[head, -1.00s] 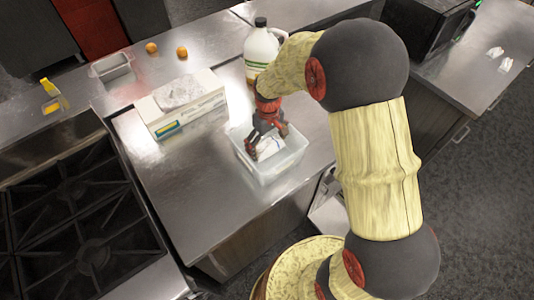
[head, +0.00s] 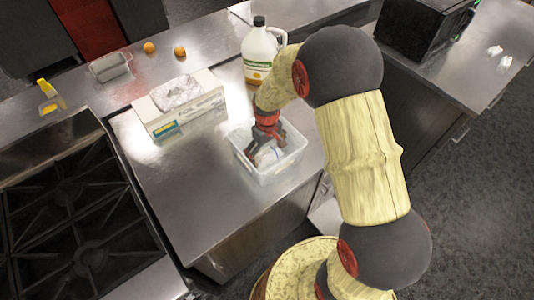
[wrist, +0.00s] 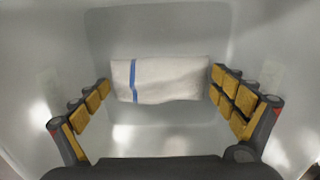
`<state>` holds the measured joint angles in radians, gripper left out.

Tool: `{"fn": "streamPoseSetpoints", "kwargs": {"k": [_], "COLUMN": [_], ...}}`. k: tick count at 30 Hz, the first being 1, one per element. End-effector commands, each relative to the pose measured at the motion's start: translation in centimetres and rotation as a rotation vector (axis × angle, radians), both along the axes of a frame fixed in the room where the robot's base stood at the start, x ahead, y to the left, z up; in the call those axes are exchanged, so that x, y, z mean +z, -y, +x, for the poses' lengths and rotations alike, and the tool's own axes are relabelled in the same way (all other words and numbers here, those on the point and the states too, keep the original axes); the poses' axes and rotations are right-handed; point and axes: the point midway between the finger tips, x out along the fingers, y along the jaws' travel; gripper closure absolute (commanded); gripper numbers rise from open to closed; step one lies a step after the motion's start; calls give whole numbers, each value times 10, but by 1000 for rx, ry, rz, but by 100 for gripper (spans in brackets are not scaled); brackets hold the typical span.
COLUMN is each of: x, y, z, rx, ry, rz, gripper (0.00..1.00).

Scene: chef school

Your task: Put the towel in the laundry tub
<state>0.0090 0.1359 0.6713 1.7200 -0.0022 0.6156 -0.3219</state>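The towel (wrist: 170,79), white with a blue stripe, is inside the laundry tub and lies crosswise between my gripper's fingers in the wrist view. The tub (head: 268,176) is a translucent, pale open box on the steel counter. My gripper (wrist: 160,84) reaches down into the tub, its two padded fingers wide apart with the towel's ends against the tips. In the head view my gripper (head: 266,146) partly hides the towel (head: 268,156). Whether the towel's underside touches the tub floor cannot be told.
A box with a plastic-wrapped top (head: 180,103) stands left of the tub. A large jug (head: 262,52) stands behind it. A gas stove (head: 80,215) is at left.

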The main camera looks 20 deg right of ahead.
Motion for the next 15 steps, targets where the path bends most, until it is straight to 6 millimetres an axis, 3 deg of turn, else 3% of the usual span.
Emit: {"fn": "streamPoseSetpoints", "kwargs": {"k": [10,15], "x": [1,13], "y": [0,0], "z": [0,1], "rx": [0,0], "ry": [0,3], "rz": [0,0], "gripper": [0,0]}}
